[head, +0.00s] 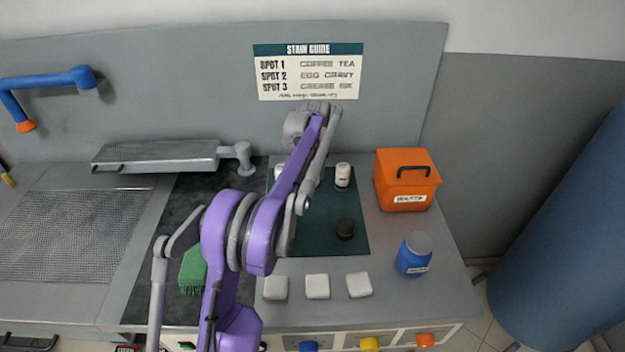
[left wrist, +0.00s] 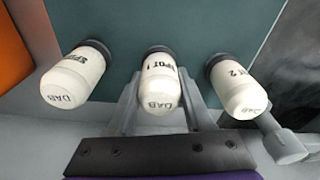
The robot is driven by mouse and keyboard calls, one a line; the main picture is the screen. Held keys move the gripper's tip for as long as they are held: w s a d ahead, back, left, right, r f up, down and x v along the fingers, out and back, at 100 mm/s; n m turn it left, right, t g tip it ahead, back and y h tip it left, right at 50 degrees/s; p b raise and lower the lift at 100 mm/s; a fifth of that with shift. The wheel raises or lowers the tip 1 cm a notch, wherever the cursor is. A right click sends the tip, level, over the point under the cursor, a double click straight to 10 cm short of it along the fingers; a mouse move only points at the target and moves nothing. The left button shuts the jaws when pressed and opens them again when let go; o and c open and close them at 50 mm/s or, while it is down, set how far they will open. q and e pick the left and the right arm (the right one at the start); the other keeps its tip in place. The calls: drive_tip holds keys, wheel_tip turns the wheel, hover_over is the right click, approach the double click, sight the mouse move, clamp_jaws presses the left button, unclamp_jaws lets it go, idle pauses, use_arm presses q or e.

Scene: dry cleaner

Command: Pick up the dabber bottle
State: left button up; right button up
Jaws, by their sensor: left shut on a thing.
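Three white dabber bottles with dark bases stand in a row on the dark green mat (head: 350,228). In the left wrist view the middle bottle (left wrist: 159,90), marked SPOT 1, is between the fingers of my left gripper (left wrist: 160,78), which is shut on it. The bottle marked SPOT 2 (left wrist: 237,88) is to its right, and another bottle (left wrist: 75,76) with a partly readable label is to its left. In the head view the right-hand bottle (head: 343,176) shows clearly; my purple arm mostly hides the middle one. My right gripper is not in view.
An orange box (head: 407,182) and a blue jar (head: 413,254) stand right of the mat. A dark round pot (head: 345,229) is on the mat. Three white pads (head: 317,287) lie in front, and a green brush (head: 192,270) lies left. A stain guide (head: 308,72) hangs behind.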

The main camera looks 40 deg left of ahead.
use_arm(q)
clamp_jaws()
